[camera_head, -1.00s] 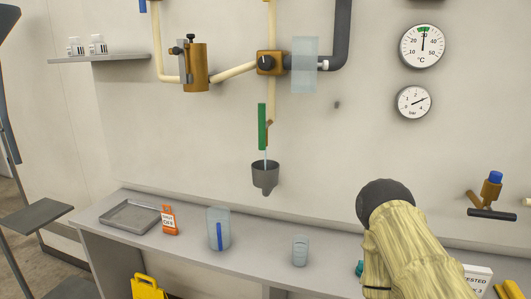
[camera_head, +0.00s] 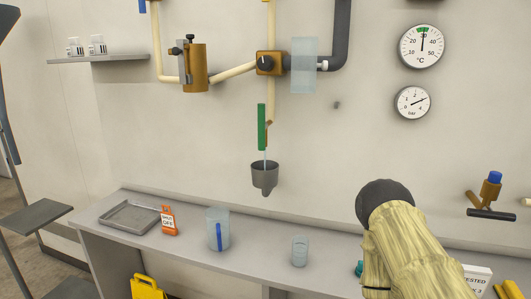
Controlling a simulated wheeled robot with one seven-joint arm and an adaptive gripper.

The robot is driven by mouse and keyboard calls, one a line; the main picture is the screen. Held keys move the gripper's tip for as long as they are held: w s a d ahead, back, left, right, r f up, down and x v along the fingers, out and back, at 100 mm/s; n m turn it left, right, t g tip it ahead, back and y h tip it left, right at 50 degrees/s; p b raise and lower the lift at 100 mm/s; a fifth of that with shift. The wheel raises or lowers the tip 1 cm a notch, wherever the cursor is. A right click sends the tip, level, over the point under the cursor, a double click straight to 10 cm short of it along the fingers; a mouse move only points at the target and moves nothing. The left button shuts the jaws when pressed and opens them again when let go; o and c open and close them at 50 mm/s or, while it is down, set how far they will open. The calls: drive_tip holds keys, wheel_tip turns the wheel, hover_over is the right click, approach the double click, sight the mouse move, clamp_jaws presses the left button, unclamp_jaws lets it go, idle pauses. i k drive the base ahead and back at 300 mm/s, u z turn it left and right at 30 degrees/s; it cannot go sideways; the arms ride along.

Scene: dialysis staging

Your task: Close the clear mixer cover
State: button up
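The clear mixer cover (camera_head: 304,65) is a pale blue, see-through upright panel on the back wall. It stands just right of the brass mixer body (camera_head: 269,63) and in front of the grey pipe joint. The mixer's front with its dark knob is uncovered, so the cover appears swung aside. A beige-sleeved arm with a dark rounded end, seemingly mine, rises at the lower right, well below and right of the cover. No gripper fingers show.
A green-sleeved spout (camera_head: 262,127) runs a thin stream into a grey funnel (camera_head: 265,175). The counter below holds a grey tray (camera_head: 128,229), an orange tag (camera_head: 168,220), a clear jug (camera_head: 218,242) and a cup (camera_head: 299,252). Two gauges (camera_head: 422,46) hang right.

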sight(324, 65)
drive_tip(key=z, duration=0.05)
drive_tip(key=k, duration=0.5)
drive_tip(key=z, duration=1.6)
drive_tip(key=i, duration=1.35)
drive_tip(key=u, duration=2.05)
